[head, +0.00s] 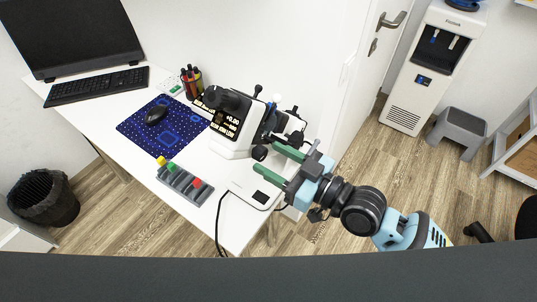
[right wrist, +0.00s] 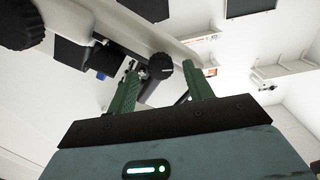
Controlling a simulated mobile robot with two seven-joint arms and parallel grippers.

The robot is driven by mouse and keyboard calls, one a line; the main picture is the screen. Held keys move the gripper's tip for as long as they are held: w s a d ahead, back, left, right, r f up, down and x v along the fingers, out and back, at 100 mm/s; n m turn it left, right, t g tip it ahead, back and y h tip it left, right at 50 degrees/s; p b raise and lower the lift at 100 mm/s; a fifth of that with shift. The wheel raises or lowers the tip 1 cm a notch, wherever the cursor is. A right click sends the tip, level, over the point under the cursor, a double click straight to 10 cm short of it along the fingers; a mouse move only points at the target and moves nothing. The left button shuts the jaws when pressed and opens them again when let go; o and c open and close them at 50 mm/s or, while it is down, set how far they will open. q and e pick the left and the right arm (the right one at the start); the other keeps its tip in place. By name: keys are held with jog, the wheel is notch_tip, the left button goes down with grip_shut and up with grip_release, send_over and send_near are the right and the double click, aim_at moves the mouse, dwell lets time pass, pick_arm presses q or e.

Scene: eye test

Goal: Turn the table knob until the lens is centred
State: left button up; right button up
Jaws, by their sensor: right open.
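The white lens-measuring instrument (head: 232,143) stands on the desk, its dark screen (head: 229,124) showing small, mostly unreadable figures. A black round knob (head: 260,153) is low on its right side; I take this as the table knob. My right gripper (head: 266,158) has green fingers, apart and empty, pointing at this knob. In the right wrist view a ribbed black knob (right wrist: 160,66) shows between the fingertips of the right gripper (right wrist: 161,72); contact cannot be told. A larger black knob (right wrist: 18,24) is at top left there. I cannot make out the lens. My left gripper is out of view.
The white desk (head: 225,225) also holds a grey tray (head: 186,186) with coloured blocks, a pen holder (head: 192,83), a blue mat (head: 135,130) with a mouse (head: 156,114), and a keyboard (head: 98,86). A white device (head: 251,192) with a cable lies below the right gripper.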

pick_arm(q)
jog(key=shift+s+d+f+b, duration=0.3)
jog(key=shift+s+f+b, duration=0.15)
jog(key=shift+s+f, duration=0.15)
pick_arm(e)
jog(key=shift+v, duration=2.95)
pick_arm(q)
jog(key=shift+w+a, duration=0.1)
pick_arm(e)
jog(key=s+d+f+m+t+h, duration=0.1)
jog(key=s+d+f+m+h, duration=0.15)
jog(key=f, duration=0.45)
jog(key=s+d+f+m+t+h, duration=0.1)
jog(key=d+f+m+h, duration=0.25)
jog(key=f, duration=0.45)
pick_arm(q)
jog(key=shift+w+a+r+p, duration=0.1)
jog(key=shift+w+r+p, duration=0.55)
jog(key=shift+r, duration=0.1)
pick_arm(e)
jog(key=s+d+f+m+g+h, duration=0.1)
jog(key=s+d+f+g+h, duration=0.1)
jog(key=s+f, duration=0.5)
jog(key=s+d+f+m+g+h, duration=0.1)
jog(key=s+d+f+h, duration=0.3)
jog(key=s+f, duration=0.3)
jog(key=shift+s+d+m+g+h, duration=0.35)
jog(key=shift+s+d, duration=0.25)
jog(key=shift+s, duration=0.2)
